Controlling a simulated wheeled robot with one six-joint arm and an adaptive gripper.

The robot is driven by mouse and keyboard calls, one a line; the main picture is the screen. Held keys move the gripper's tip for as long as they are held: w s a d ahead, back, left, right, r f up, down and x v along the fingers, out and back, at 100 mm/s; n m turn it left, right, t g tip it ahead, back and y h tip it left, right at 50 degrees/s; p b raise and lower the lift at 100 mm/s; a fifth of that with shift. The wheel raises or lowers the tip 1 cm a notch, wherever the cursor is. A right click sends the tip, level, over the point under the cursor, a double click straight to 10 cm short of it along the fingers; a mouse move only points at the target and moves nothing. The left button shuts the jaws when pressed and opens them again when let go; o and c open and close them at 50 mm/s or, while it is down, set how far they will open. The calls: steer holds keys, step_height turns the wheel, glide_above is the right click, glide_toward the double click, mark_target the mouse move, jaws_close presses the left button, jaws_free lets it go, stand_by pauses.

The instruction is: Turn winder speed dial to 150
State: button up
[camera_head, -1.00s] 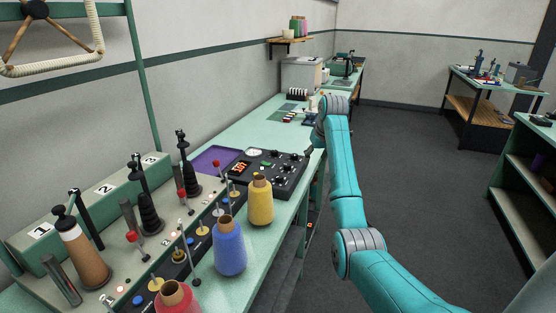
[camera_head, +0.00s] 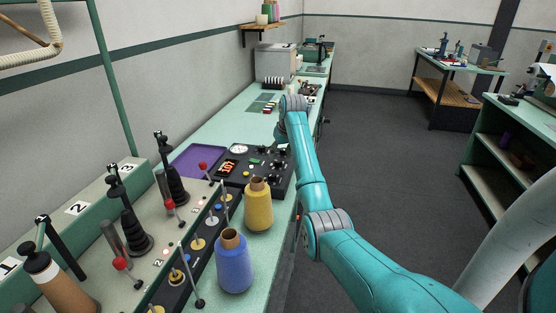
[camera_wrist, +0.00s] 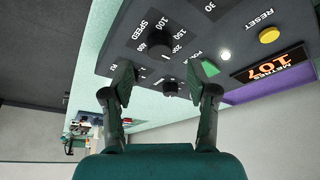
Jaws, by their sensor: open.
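The black control panel (camera_head: 250,182) lies on the long green bench, with several dark knobs and a lit display (camera_head: 228,166). In the wrist view the panel (camera_wrist: 215,45) appears upside down. A black dial (camera_wrist: 160,43) sits by the word SPEED, with 100, 150 and 200 printed around it; its pointer is too small to read. Another black knob (camera_wrist: 170,88) shows between the fingers. My gripper (camera_wrist: 165,80) is open and empty, its fingers spread either side of that knob; contact cannot be told. In the head view my arm mostly hides the gripper at the panel's far end.
Yellow (camera_head: 258,207) and blue (camera_head: 234,263) thread cones stand in front of the panel. Levers with red knobs (camera_head: 203,166) and a purple tray (camera_head: 196,160) are to its left. A yellow RESET button (camera_wrist: 269,35) is on the panel. The floor right of the bench is clear.

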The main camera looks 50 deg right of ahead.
mark_target(279, 160)
steer(key=shift+x, duration=2.25)
jaws_close()
steer(key=shift+n, duration=0.3)
steer(key=n+y, duration=0.1)
steer(key=n, duration=0.1)
steer(key=n+y, duration=0.1)
steer(key=n, duration=0.2)
steer(key=shift+s+d+n+t, duration=0.1)
steer(key=shift+d+n+t, duration=0.1)
steer(key=shift+n+t, duration=0.1)
steer(key=n+y, duration=0.2)
steer(key=n, duration=0.3)
steer(key=shift+d+n, duration=0.1)
steer(key=shift+n, duration=0.3)
